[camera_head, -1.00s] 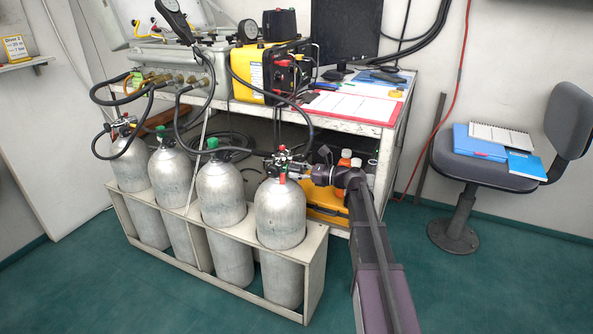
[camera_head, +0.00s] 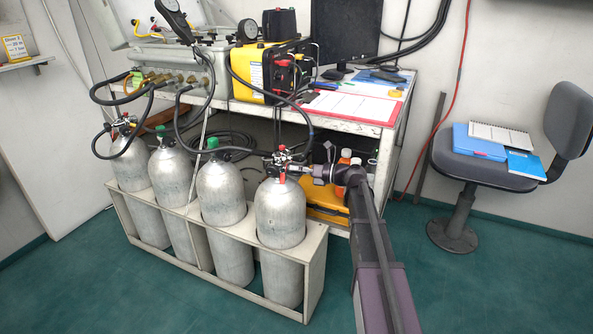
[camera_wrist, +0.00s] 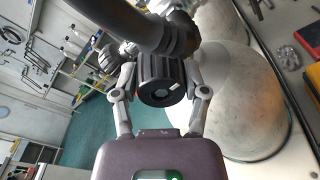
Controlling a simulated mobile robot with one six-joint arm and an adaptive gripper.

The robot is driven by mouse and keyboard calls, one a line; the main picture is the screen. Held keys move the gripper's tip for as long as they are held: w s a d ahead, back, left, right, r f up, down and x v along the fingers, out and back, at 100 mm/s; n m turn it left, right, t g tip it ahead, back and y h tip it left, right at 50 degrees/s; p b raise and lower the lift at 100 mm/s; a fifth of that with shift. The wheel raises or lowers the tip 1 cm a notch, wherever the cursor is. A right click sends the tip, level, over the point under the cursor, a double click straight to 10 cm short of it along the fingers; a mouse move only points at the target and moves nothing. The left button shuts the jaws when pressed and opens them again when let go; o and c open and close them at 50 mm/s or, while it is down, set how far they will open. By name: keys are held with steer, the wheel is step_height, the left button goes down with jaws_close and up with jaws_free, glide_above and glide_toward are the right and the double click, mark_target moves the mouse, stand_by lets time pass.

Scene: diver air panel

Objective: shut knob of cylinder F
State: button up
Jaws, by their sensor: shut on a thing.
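Several grey cylinders stand in a rack, and no letter F is readable on any of them. My gripper (camera_head: 304,171) is at the valve of the rightmost cylinder (camera_head: 280,214), reaching in from the right. In the wrist view my gripper (camera_wrist: 163,78) has its fingers on both sides of a black ribbed knob (camera_wrist: 160,88) and is shut on it. The shoulder of the cylinder (camera_wrist: 250,100) shows to the right of the knob. A black hose crosses above the knob and hides part of the valve. The knob itself is too small to make out in the head view.
The rack (camera_head: 316,270) holds the cylinders upright. A black hose (camera_head: 300,120) runs from the valve up to the bench. The bench (camera_head: 345,125) with a yellow case (camera_head: 262,72) stands behind. A chair (camera_head: 480,160) is at the right, with free floor before it.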

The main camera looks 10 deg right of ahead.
steer(key=shift+w+d+m, duration=0.1)
steer(key=shift+w+m, duration=0.1)
steer(key=shift+m, duration=0.3)
steer(key=o, duration=1.1)
steer(key=shift+o, duration=0.2)
steer(key=shift+s, duration=0.1)
steer(key=shift+n, duration=0.4)
